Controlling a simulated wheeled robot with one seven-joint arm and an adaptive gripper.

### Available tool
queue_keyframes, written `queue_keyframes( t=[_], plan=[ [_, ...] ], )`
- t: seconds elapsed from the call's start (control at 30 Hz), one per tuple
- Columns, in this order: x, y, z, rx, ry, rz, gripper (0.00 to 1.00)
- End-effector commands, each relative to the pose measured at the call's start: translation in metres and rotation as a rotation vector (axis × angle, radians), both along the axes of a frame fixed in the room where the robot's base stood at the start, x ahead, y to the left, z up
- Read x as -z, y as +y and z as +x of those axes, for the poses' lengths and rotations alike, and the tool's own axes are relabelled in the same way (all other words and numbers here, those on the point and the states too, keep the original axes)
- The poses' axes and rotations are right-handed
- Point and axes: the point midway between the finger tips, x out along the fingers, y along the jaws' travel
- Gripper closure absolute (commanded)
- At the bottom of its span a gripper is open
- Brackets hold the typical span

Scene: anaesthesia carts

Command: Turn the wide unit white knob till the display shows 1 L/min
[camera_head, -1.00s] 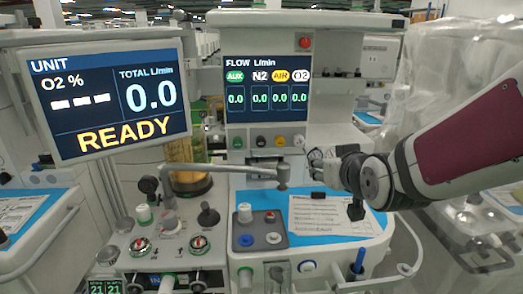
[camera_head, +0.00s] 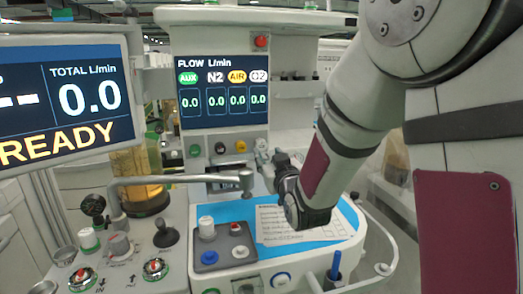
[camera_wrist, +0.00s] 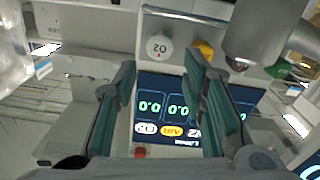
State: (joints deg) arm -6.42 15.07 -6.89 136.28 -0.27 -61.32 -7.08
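The wide unit's flow display (camera_head: 220,92) reads 0.0 in each of its AUX, N2, AIR and O2 columns. The display shows upside down in the wrist view (camera_wrist: 178,106). The white knob (camera_wrist: 159,46), marked O2, is on the panel beside the display, near the yellow knob (camera_wrist: 204,50). My gripper (camera_wrist: 160,68) is open, with its two fingers apart on either side of the white knob's line and nothing between them.
A grey jointed metal arm (camera_head: 185,181) with a round end stands out left of my gripper; its round end looms close in the wrist view (camera_wrist: 262,30). Below are a blue work surface with a paper (camera_head: 300,222) and a small knob block (camera_head: 222,248). The left screen (camera_head: 70,100) shows READY.

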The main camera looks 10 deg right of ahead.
Motion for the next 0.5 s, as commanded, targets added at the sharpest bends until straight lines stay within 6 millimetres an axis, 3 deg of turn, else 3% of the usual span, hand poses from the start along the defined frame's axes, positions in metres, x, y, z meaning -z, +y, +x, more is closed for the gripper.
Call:
queue_keyframes(
  t=[0.2,0.5],
  plan=[
    [0.0,0.0,0.042,0.0,0.0,-0.001,0.62],
    [0.0,0.0,0.072,0.0,0.001,-0.001,0.62]
  ],
)
